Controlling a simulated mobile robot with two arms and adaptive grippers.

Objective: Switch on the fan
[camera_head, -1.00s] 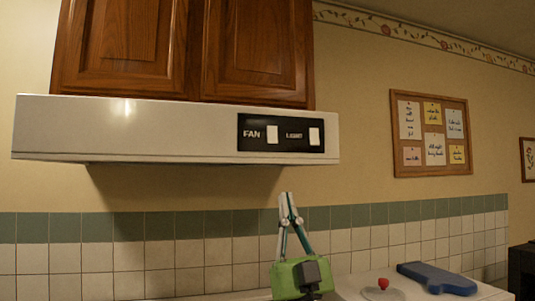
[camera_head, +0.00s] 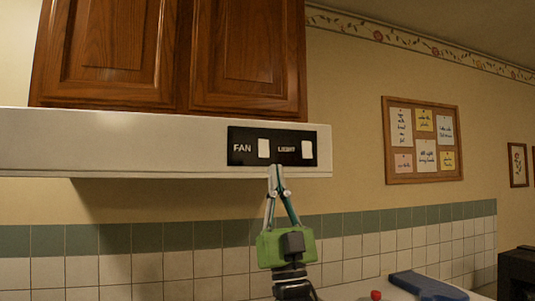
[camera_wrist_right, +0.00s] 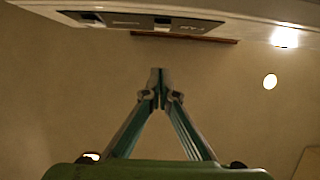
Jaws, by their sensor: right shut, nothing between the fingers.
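A white range hood (camera_head: 130,140) hangs under wooden cabinets. On its front a black panel (camera_head: 243,158) carries two white rocker switches. The fan switch (camera_head: 264,148) is right of the word FAN, and the light switch (camera_head: 307,150) is right of the word LIGHT. My green right gripper (camera_head: 276,168) is shut and empty, pointing up. In the head view its tips appear just below the fan switch, overlapping the hood's lower front. In the right wrist view the shut fingertips (camera_wrist_right: 158,72) appear apart from the panel (camera_wrist_right: 150,20). My left gripper is not in view.
Wooden cabinets (camera_head: 175,55) are above the hood. A cork board with notes (camera_head: 422,179) hangs on the wall at right. A blue object (camera_head: 428,286) and a red knob (camera_head: 376,295) are low at right. The wall below the hood is clear.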

